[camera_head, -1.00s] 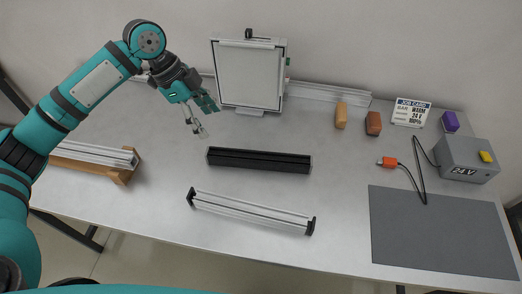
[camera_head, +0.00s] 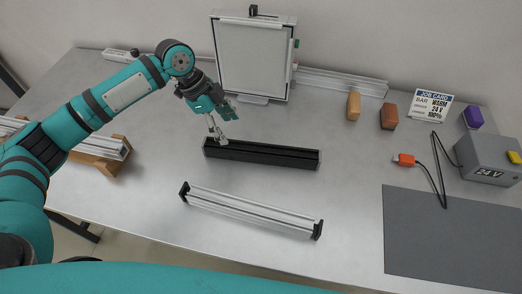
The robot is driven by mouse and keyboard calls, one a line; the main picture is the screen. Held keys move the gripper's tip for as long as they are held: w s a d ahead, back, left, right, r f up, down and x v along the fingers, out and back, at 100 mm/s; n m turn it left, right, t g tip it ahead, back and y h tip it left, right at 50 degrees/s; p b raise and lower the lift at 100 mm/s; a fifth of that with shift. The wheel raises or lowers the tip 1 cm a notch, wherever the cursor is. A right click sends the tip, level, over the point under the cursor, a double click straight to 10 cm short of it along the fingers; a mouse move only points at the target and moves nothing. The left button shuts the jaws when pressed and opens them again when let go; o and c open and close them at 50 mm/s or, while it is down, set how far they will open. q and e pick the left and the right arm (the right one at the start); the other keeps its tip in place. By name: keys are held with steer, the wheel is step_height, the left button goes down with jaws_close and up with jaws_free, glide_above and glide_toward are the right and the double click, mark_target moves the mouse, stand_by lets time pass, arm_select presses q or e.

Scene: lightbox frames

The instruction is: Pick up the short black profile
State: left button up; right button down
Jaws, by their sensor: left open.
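The short black profile (camera_head: 262,153) lies flat on the table in the middle of the head view, running left to right with a slight tilt. My left gripper (camera_head: 219,126) is open and empty. Its fingers point down just above and behind the left end of the profile, and one fingertip overlaps its edge in the picture. I cannot tell whether it touches. My right gripper is not in view.
A silver profile with black ends (camera_head: 250,210) lies in front. A framed panel (camera_head: 253,60) stands behind. Silver profiles rest on a wooden stand (camera_head: 104,163) at left. A grey mat (camera_head: 450,238), a 24 V box (camera_head: 485,160) and coloured blocks (camera_head: 389,117) are at right.

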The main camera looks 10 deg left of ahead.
mark_target(236, 145)
arm_select(q)
steer(key=x, duration=0.5)
steer(key=shift+w+p, duration=0.15)
steer(key=shift+p, duration=0.25)
steer(key=x, duration=0.1)
steer(key=p+x, duration=0.1)
steer(key=x, duration=0.1)
steer(key=a+p+x, duration=0.1)
steer(key=shift+d+f, duration=0.2)
steer(key=shift+f, duration=0.35)
steer(key=shift+d+f, duration=0.1)
steer(key=shift+f, duration=0.25)
steer(key=shift+c, duration=0.5)
steer(key=shift+r, duration=0.1)
jaws_close()
